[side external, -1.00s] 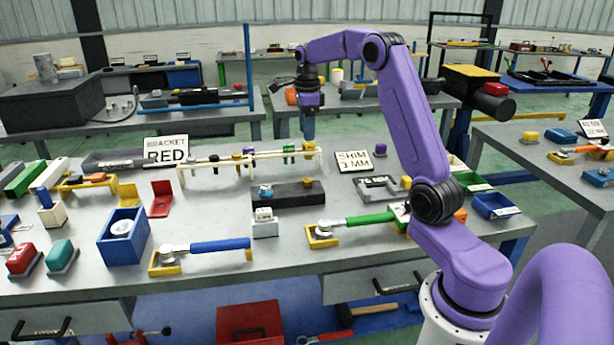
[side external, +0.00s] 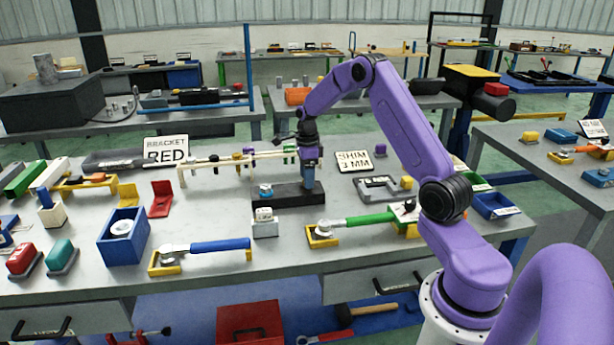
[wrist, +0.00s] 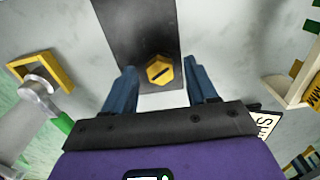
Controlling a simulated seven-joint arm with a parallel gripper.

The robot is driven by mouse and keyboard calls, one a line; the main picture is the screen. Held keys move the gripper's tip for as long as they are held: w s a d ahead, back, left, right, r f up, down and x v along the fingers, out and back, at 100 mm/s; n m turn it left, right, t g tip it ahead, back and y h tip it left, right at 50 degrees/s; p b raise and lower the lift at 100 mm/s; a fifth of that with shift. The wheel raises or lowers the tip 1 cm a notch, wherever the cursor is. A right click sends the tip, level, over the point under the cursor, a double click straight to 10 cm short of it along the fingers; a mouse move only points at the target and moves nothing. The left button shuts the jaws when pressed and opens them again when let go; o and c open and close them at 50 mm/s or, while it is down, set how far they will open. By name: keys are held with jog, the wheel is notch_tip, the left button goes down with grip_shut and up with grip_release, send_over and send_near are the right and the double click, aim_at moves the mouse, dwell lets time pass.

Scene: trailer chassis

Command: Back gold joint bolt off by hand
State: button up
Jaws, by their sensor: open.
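The gold joint bolt (wrist: 159,71) shows in the wrist view as a hexagonal head with a dark slot. It sits at one end of a dark block (wrist: 137,30), which also lies on the bench in the side view (side external: 287,199). My gripper (side external: 308,187) points down over the block's right end. In the wrist view its two blue fingers are apart, one on each side of the gold bolt, with visible gaps. It is open and empty. In the side view the gripper hides the gold bolt. A blue-topped part (side external: 265,190) stands on the block's left end.
A white-and-grey block (side external: 265,224) stands in front of the dark block. A green-handled wrench (side external: 370,219) lies in front and to the right. Behind is a cream rail frame (side external: 225,160); a "SHIM 3 MM" sign (side external: 354,162) stands behind right.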

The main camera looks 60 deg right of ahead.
jog(key=shift+f, duration=0.15)
jog(key=c, duration=1.1)
jog(key=shift+o, duration=0.2)
